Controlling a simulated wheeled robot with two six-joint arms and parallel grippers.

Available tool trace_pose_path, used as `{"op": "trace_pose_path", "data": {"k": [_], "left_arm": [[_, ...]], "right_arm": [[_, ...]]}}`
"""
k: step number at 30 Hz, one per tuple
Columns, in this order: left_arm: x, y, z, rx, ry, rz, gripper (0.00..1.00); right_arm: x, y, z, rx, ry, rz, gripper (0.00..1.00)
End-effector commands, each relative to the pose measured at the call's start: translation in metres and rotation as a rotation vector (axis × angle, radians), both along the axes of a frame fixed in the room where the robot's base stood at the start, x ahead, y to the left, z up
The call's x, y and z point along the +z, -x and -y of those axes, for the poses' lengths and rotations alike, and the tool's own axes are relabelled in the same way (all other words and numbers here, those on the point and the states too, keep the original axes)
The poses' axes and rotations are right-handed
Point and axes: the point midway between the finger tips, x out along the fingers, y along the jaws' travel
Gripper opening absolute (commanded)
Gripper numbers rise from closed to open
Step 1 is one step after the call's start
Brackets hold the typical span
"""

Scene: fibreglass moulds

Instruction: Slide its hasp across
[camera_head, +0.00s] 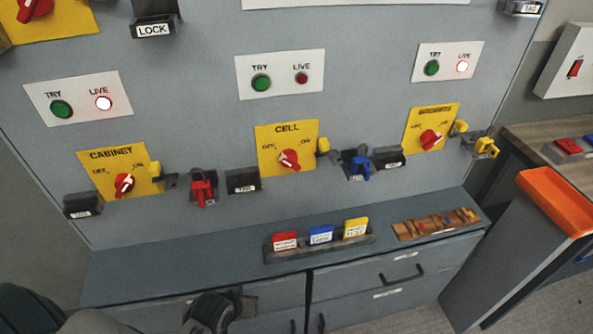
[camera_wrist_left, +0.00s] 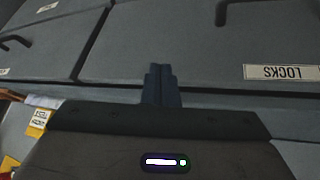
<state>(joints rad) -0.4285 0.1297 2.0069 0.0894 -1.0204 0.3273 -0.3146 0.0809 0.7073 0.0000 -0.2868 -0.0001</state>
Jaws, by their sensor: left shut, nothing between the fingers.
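On the grey panel, the yellow CABINET plate (camera_head: 112,174) has a red rotary knob (camera_head: 124,184), with a yellow tab (camera_head: 155,169) and small dark hasp (camera_head: 169,181) at its right. The CELL plate (camera_head: 273,135) has a red knob (camera_head: 289,159), a yellow tab (camera_head: 323,146) and a dark hasp (camera_head: 337,157). A third yellow plate (camera_head: 421,119) has a red knob (camera_head: 431,139) and a yellow tab (camera_head: 460,127). The frames do not show which hasp is meant. My left gripper (camera_head: 243,303) is low before the drawers, its fingers (camera_wrist_left: 160,72) shut and empty, away from every hasp.
Red (camera_head: 202,188), blue (camera_head: 360,167) and yellow (camera_head: 486,148) padlocks sit on the panel. A shelf (camera_head: 180,260) below holds a tag rack (camera_head: 320,250) and a brown tray (camera_head: 436,225). A counter with an orange tray (camera_head: 556,203) stands at right.

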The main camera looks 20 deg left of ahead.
Motion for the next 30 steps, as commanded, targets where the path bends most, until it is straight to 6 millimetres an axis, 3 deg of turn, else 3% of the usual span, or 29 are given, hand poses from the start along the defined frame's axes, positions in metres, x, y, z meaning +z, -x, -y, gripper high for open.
{"op": "trace_pose_path", "data": {"k": [8,11,15,21,25,30], "left_arm": [[0.076,-0.067,0.010,0.205,0.257,0.260,0.00],[0.116,-0.093,0.014,0.286,0.402,0.371,0.00],[0.188,-0.129,0.020,0.398,0.680,0.540,0.00],[0.273,-0.155,0.024,0.482,1.047,0.687,0.00],[0.303,-0.161,0.025,0.500,1.189,0.724,0.00],[0.315,-0.162,0.026,0.507,1.250,0.736,0.00]], "right_arm": [[0.007,0.005,0.000,0.000,0.000,-0.001,0.00],[0.010,0.008,0.001,-0.001,0.000,-0.003,0.00],[0.015,0.013,0.000,-0.001,0.000,-0.004,0.00],[0.020,0.018,0.001,-0.001,0.000,-0.006,0.00],[0.021,0.020,0.001,-0.002,0.000,-0.006,0.00],[0.021,0.020,0.001,-0.002,0.000,-0.006,0.00]]}}
